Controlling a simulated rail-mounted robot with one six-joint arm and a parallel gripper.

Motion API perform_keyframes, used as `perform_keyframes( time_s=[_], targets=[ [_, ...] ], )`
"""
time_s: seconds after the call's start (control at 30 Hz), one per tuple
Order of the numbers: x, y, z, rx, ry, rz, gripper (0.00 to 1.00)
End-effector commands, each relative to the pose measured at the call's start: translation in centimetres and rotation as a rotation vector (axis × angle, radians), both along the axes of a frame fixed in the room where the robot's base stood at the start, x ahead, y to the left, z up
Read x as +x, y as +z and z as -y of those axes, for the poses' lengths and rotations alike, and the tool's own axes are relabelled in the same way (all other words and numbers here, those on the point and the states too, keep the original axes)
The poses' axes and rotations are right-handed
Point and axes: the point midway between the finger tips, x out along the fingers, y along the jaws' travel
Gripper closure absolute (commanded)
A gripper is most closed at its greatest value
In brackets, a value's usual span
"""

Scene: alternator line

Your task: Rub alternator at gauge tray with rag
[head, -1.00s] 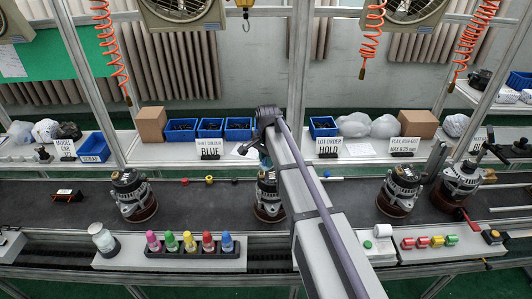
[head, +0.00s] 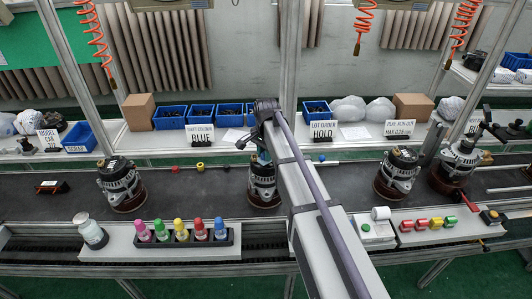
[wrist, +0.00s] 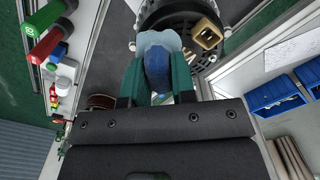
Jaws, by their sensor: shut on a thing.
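My gripper (wrist: 158,82) shows in the wrist view with its green fingers shut on a bunched rag (wrist: 157,68), blue with a pale edge. An alternator (wrist: 186,20) with a black slotted end and a brass-coloured part lies just beyond the rag. Whether the rag touches it I cannot tell. Other alternators stand on the dark belt at the left (head: 121,187), right (head: 397,176) and far right (head: 460,165). I cannot make out which spot is the gauge tray.
Colour-capped bottles (head: 181,233) stand in a black rack at the front edge, with a pale-capped jar (head: 91,232) to their left. Blue bins (head: 201,113) and sign cards (head: 323,130) line the back shelf.

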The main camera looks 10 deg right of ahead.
Motion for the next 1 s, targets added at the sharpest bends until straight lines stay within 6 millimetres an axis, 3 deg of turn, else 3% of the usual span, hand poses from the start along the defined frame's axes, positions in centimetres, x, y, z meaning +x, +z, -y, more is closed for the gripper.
perform_keyframes(
  time_s=[0.2, 0.9, 1.0],
  targets=[
    [0.0, -2.5, 0.0, 0.000, 0.001, 0.000, 0.94],
    [6.5, -1.8, 0.6, 0.000, 0.005, 0.000, 0.94],
    [5.5, -1.8, 0.5, 0.000, 0.006, 0.000, 0.94]
  ],
)
